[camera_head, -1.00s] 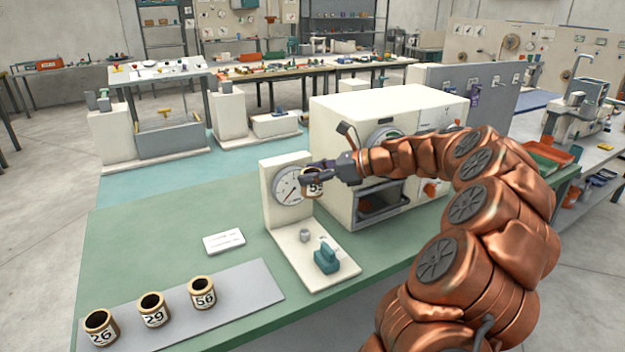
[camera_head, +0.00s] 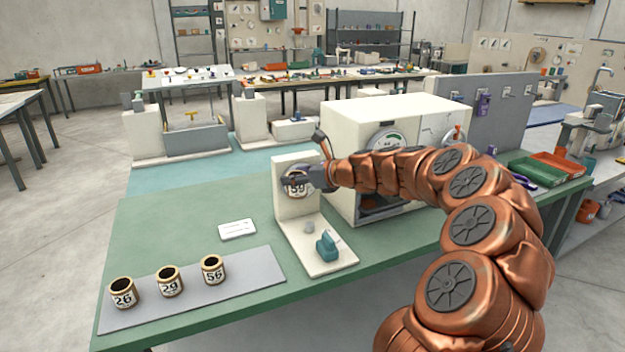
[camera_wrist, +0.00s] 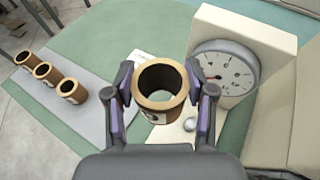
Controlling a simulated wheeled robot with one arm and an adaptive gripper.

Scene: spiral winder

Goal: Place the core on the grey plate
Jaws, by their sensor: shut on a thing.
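My gripper (camera_head: 312,180) is shut on a brown-rimmed core (camera_head: 297,186) with a pale number label. It holds the core upright in the air before the white dial stand (camera_head: 285,208). In the wrist view the held core (camera_wrist: 160,113) sits between both fingers, its open top facing the camera. The grey plate (camera_head: 240,278) lies on the green bench to the left. Three cores stand upright on it in a row: 26 (camera_head: 123,294), 29 (camera_head: 169,283) and 56 (camera_head: 213,271). The plate also shows in the wrist view (camera_wrist: 95,110).
The dial stand's base carries a small grey knob (camera_head: 309,227) and a teal handle (camera_head: 327,247). A white card (camera_head: 237,229) lies between plate and stand. A large white machine (camera_head: 350,120) stands behind my arm. The plate's right end is bare.

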